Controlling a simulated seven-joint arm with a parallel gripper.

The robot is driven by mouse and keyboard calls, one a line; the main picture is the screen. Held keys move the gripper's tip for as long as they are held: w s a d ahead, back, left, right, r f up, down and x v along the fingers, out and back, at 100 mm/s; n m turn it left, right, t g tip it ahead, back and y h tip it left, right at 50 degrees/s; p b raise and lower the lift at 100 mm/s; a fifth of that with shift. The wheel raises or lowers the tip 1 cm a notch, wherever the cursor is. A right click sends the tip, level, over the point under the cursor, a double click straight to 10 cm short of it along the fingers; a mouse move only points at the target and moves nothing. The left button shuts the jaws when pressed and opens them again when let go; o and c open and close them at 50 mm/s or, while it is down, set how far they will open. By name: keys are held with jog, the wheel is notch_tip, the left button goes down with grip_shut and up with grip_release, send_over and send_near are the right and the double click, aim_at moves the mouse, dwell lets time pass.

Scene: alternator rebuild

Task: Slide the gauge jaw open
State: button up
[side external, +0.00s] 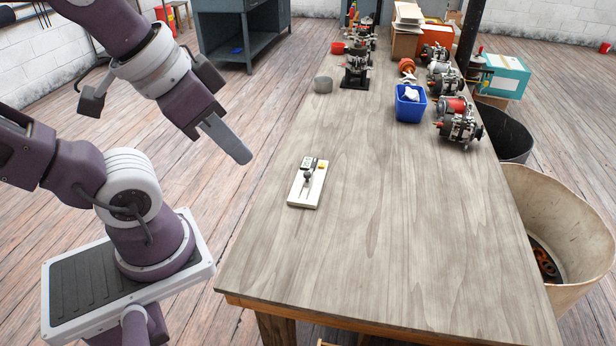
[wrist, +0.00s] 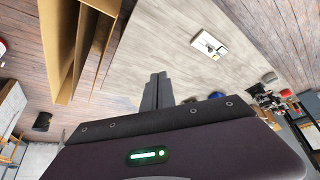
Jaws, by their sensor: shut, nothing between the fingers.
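The gauge (side external: 308,181) lies on a small white block near the left edge of the wooden table in the side view. It has a small display, a yellow spot and a slim pointed metal jaw part; how far the jaw is open is too small to tell. The gauge also shows in the wrist view (wrist: 209,43), beyond my fingertips. My gripper (side external: 241,155) is shut and empty, in the air left of the table and apart from the gauge. Its closed fingers show in the wrist view (wrist: 157,78).
The wooden table (side external: 390,240) is bare around the gauge. A large pale tub (side external: 560,220) stands on the floor at right.

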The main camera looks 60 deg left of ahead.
jog(key=o, duration=0.4)
jog(key=shift+w+r, duration=0.1)
jog(key=shift+w, duration=0.2)
jog(key=shift+c, duration=0.2)
jog(key=o, duration=0.5)
jog(key=w+a, duration=0.1)
jog(key=w, duration=0.1)
jog(key=w+n+g, duration=0.1)
jog(key=w, duration=0.2)
jog(key=w+a+n, duration=0.1)
jog(key=w, duration=0.1)
jog(key=shift+w+a, duration=0.35)
jog(key=shift+c, duration=0.2)
jog(key=n+g, duration=0.5)
jog(key=n, duration=0.2)
send_over(307, 173)
notch_tip(307, 173, down, 22)
jog(key=shift+f, duration=0.15)
notch_tip(307, 173, down, 7)
jog(key=shift+r, duration=0.1)
jog(key=shift+d, duration=0.1)
grip_shut()
